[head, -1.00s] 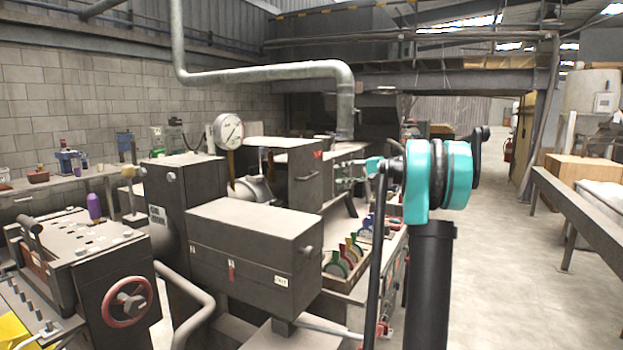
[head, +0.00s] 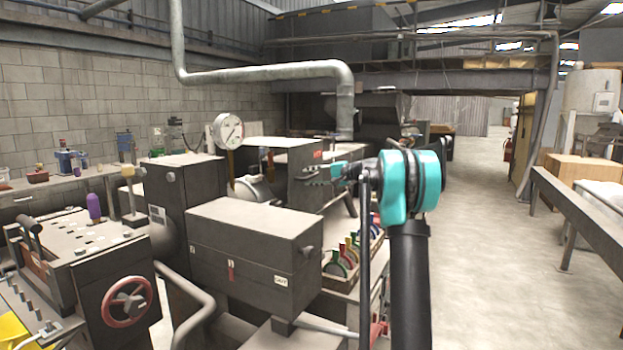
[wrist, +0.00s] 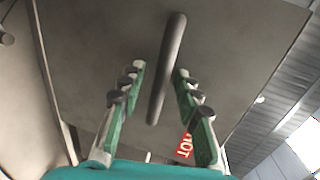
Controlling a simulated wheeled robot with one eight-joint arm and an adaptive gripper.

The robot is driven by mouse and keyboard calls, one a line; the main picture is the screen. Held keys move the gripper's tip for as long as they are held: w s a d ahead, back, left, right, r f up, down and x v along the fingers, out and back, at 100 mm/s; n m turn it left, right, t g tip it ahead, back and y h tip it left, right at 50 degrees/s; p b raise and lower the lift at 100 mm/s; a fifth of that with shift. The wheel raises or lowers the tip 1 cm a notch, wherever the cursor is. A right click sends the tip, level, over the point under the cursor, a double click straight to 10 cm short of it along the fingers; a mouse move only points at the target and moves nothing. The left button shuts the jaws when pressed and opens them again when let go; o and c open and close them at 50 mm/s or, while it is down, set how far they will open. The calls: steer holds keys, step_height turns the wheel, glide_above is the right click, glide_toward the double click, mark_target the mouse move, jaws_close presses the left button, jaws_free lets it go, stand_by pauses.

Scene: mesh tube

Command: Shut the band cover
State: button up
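The dark grey cover panel (head: 303,195) is the end face of the box beyond the front cabinet in the head view, and it fills much of the wrist view (wrist: 90,40). A dark bar handle (wrist: 167,65) stands on it, with a red HOT label (wrist: 185,145) near one edge. My gripper (head: 318,172) is at the handle side of this panel. In the wrist view my gripper (wrist: 158,95) has its two green fingers apart, with the handle lined up between them. I see gaps on both sides and no contact. The handle is mostly hidden by my fingers in the head view.
A grey cabinet (head: 255,240) stands in front, left of my arm. A tray of coloured-handled tools (head: 345,255) lies below my gripper. A pressure gauge (head: 228,130) stands behind the cabinet. The floor (head: 490,250) to the right is clear.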

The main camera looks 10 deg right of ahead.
mark_target(291, 182)
steer(key=shift+c, duration=0.3)
jaws_close()
steer(key=s+a, duration=0.1)
steer(key=s, duration=0.1)
steer(key=s+a, duration=0.4)
steer(key=s, duration=0.1)
steer(key=shift+f, duration=0.1)
steer(key=shift+c, duration=0.8)
jaws_free()
steer(key=shift+s+a, duration=0.1)
steer(key=shift+o, duration=1.1)
